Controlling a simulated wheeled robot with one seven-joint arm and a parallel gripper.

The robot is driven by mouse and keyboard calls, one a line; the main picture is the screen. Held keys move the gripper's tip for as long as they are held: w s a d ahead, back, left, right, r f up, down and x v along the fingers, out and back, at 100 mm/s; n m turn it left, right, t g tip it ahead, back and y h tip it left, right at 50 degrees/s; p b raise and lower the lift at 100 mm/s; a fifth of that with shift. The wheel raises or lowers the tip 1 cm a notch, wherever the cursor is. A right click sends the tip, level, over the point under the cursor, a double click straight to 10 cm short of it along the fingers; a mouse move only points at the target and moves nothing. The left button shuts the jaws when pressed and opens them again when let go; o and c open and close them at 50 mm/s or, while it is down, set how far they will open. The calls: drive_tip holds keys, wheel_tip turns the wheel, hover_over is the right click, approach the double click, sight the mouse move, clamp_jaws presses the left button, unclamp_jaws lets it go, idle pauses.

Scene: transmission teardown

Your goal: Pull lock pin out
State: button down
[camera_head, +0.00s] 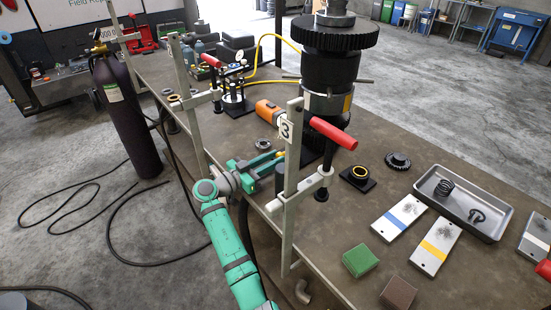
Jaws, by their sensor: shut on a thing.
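My gripper (279,157), at the end of my green arm, reaches over the near table edge, left of the clamp marked 3. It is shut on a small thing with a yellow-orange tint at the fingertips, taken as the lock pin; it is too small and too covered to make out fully. The transmission stack (331,75) stands upright just beyond, with a large dark gear on top and a grey collar below. A thin rod (368,81) sticks out sideways from the collar. The stack's lower part is hidden behind the clamp.
A clamp (292,185) with a red handle (333,133) rises close to my gripper's right. Another upright clamp bar (186,105) stands at left. A metal tray (460,203), plates and sponge blocks lie at right. A gas cylinder (125,115) and hoses are on the floor.

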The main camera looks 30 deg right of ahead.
drive_tip(key=c, duration=1.5)
unclamp_jaws()
drive_tip(key=shift+a, duration=0.15)
drive_tip(key=shift+a, duration=0.1)
drive_tip(key=a, duration=1)
drive_tip(key=shift+s+a, duration=0.35)
drive_tip(key=shift+s, duration=0.05)
drive_tip(key=shift+f, duration=0.1)
